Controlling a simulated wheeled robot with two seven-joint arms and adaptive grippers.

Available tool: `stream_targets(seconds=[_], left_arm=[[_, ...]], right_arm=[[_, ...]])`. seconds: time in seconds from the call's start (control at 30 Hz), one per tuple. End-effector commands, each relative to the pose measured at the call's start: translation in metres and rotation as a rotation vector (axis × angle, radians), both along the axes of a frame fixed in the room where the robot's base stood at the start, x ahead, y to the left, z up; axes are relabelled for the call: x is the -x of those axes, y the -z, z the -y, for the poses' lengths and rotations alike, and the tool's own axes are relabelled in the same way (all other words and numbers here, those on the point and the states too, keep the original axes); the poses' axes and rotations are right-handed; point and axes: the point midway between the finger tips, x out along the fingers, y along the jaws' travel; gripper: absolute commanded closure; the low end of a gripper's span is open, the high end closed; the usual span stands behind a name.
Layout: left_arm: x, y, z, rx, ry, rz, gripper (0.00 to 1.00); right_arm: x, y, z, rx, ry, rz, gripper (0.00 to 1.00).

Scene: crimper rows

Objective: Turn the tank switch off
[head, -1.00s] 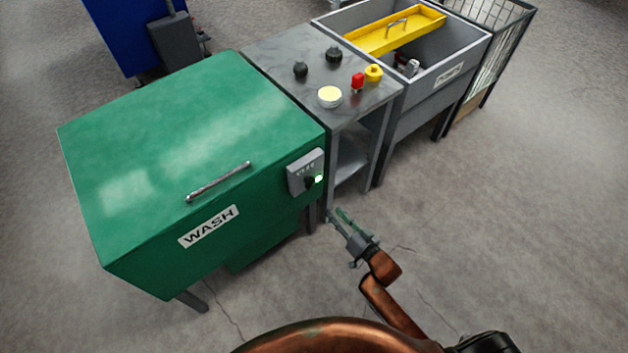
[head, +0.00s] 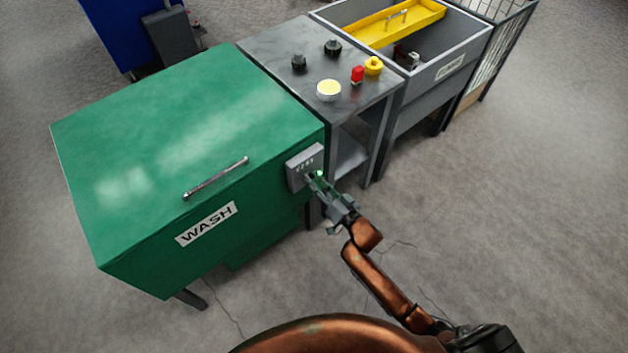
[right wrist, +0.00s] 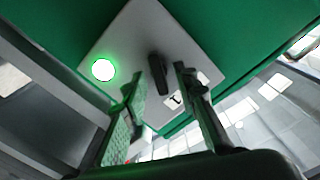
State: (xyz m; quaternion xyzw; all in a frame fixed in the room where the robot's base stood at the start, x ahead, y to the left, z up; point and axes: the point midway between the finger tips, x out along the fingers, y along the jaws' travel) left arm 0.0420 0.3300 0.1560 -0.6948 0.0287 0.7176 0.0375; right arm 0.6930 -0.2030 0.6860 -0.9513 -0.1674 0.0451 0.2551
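The green tank (head: 120,150) marked WASH carries a small grey switch box (head: 303,163) on the right end of its front. In the right wrist view the box's plate (right wrist: 125,38) shows a lit green lamp (right wrist: 103,69) and a black switch knob (right wrist: 158,76). My right gripper (head: 318,184) is right at the box and hides the knob in the head view. In the right wrist view my right gripper (right wrist: 160,80) is open, with one finger on each side of the knob and gaps showing. I cannot tell whether the tips reach past it. My left gripper is out of view.
A grey table (head: 262,54) with black knobs, a yellow-white puck (head: 329,90), a red piece and a yellow piece stands beside the tank. Beyond it are a grey basin (head: 462,54) with a yellow tray and a wire cage. The floor in front is clear.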

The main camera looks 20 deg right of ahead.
Motion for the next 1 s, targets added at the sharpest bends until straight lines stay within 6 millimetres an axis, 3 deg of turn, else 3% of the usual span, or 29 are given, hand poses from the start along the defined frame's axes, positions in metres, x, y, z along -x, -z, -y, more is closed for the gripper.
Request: stream_targets(seconds=[0.17, 0.53, 1.0], left_arm=[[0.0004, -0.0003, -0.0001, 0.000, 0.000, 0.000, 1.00], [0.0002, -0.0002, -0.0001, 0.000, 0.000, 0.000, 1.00], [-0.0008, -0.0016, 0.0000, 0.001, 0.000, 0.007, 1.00]], right_arm=[[0.0001, -0.0003, 0.0000, 0.000, 0.000, 0.000, 0.74], [0.0003, -0.0002, 0.0002, 0.000, 0.000, 0.000, 0.99], [0.0004, -0.0011, 0.0002, 0.019, 0.000, 0.008, 1.00]])
